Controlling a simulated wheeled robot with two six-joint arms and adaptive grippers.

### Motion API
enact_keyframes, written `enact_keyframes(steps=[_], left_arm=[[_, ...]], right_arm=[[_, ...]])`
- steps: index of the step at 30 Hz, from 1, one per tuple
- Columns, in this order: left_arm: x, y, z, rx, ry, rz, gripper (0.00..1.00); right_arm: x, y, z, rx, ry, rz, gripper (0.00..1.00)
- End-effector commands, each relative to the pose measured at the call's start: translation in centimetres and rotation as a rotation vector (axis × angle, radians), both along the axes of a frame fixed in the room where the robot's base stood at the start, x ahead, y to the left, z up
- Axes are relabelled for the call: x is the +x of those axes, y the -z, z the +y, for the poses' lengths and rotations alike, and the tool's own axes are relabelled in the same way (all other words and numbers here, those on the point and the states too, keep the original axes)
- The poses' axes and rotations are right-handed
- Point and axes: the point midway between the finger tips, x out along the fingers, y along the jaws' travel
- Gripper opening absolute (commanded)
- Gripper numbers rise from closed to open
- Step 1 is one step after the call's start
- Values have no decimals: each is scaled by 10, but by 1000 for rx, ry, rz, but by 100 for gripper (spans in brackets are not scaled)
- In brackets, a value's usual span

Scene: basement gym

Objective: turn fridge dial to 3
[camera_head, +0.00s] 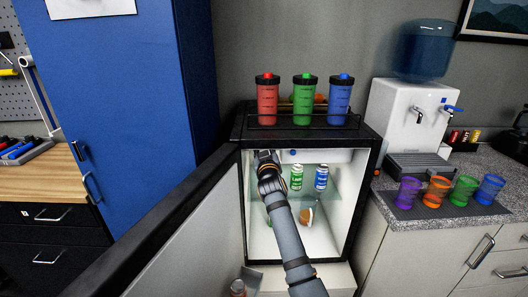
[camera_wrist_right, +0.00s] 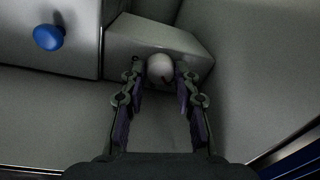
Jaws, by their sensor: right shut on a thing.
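The small fridge (camera_head: 371,165) stands open in the head view, its door (camera_head: 165,240) swung out to the left. My right gripper (camera_head: 264,157) reaches into its upper left inside. In the right wrist view the pale round dial (camera_wrist_right: 160,68) sits on a grey housing (camera_wrist_right: 185,45), between the fingertips of my right gripper (camera_wrist_right: 160,77). The fingers are shut on the dial. My gripper hides the dial in the head view, and I cannot read its setting. My left gripper is out of view.
A compartment with a blue knob (camera_wrist_right: 48,37) is beside the housing. Green (camera_head: 296,177) and blue (camera_head: 321,177) cans stand on the fridge shelf. Red (camera_head: 267,100), green (camera_head: 304,100) and blue (camera_head: 340,100) shaker bottles stand on top. Colored cups (camera_head: 437,190) stand on the right counter.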

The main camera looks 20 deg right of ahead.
Motion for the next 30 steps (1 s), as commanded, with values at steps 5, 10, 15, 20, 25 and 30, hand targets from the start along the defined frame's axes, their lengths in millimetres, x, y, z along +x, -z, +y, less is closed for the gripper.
enact_keyframes(steps=[5,10,15,20,25,30], left_arm=[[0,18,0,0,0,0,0],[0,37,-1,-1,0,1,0],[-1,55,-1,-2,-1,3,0],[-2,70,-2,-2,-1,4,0],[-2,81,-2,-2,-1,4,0],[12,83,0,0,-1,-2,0]], right_arm=[[0,6,0,89,1,-25,0],[0,7,0,220,0,-63,0],[0,8,0,362,0,-103,0],[0,8,1,483,0,-137,0],[0,7,1,588,2,-166,0],[0,6,1,663,1,-187,0]])
